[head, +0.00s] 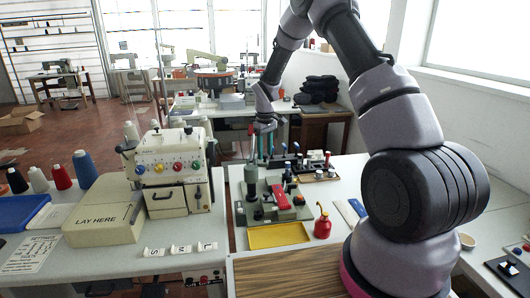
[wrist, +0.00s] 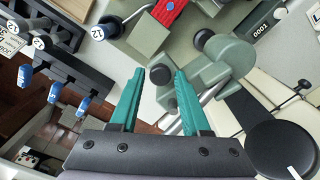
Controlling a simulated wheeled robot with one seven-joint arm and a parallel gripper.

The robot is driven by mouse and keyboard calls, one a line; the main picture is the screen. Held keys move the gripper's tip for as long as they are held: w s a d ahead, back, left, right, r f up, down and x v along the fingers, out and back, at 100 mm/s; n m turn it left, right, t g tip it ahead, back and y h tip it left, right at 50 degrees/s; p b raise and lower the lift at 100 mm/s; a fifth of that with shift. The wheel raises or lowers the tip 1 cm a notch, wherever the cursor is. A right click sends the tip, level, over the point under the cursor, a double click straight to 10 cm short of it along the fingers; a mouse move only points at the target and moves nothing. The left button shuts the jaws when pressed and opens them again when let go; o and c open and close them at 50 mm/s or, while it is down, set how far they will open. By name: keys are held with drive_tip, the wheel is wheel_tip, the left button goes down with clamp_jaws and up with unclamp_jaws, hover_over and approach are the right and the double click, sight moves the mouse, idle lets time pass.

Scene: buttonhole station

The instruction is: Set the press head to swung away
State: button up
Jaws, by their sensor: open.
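A grey-green press (head: 252,208) stands on a base plate on the white table in the head view, with a red block (head: 280,197) beside its column. In the wrist view a rounded grey-green part of the press (wrist: 228,66) fills the upper middle, and a black knob (wrist: 160,75) shows just beyond my fingertips. I cannot tell for sure which part is the press head or how it is turned. In the head view my gripper (head: 264,145) hangs above and behind the press.
A yellow tray (head: 278,236) and a red bottle (head: 322,225) are in front of the press. A dark rack with blue-handled tools (wrist: 58,92) shows in the wrist view. A cream machine with coloured knobs (head: 172,160) and a "LAY HERE" box (head: 105,210) stand to the left.

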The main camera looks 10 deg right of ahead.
wheel_tip(320, 180, up, 11)
drive_tip(key=shift+f, duration=0.2)
idle(0.3)
drive_tip(key=s+d+r+m+t+y, duration=0.1)
drive_tip(key=s+d+r+m+t, duration=0.15)
drive_tip(key=s+r, duration=0.6)
drive_tip(key=s+d+r+m+t, duration=0.1)
drive_tip(key=s+d+r+m, duration=0.2)
drive_tip(key=s+r, duration=0.55)
drive_tip(key=s+d+r+m+t, duration=0.1)
drive_tip(key=s+r+m+t, duration=0.1)
drive_tip(key=s, duration=0.7)
drive_tip(key=s+d+r+m+t+y, duration=0.1)
drive_tip(key=s+r+m, duration=0.2)
drive_tip(key=s, duration=0.6)
wheel_tip(320, 180, up, 2)
drive_tip(key=shift+d+r+t, duration=0.2)
drive_tip(key=shift+t, duration=0.15)
